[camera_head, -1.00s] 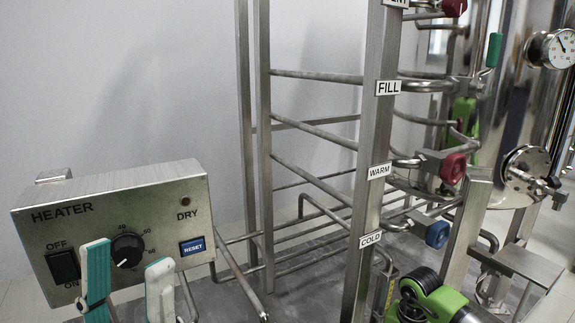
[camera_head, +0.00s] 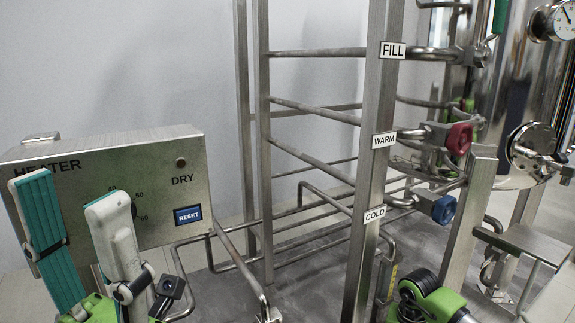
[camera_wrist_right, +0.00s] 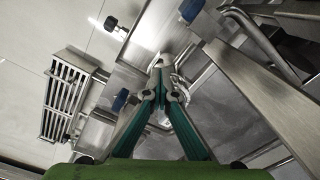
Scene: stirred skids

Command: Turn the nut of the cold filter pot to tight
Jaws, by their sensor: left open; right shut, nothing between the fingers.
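The COLD label (camera_head: 375,213) is on the metal upright in the head view, with a blue handwheel (camera_head: 443,208) to its right. I cannot make out the cold filter pot or its nut for certain. In the right wrist view a round metal part (camera_wrist_right: 182,88) shows just behind my right fingertips, partly hidden; I cannot tell if they touch it. My right gripper (camera_wrist_right: 160,65) is shut and empty. My left gripper (camera_head: 70,190) is open, its two fingers apart in front of the heater box, holding nothing.
A pipe rack (camera_head: 310,150) runs behind the upright. A red handwheel (camera_head: 459,138) is above the blue one. A steel tank (camera_head: 515,90) stands at the right. A slotted metal box (camera_wrist_right: 65,95) is at the wrist view's left.

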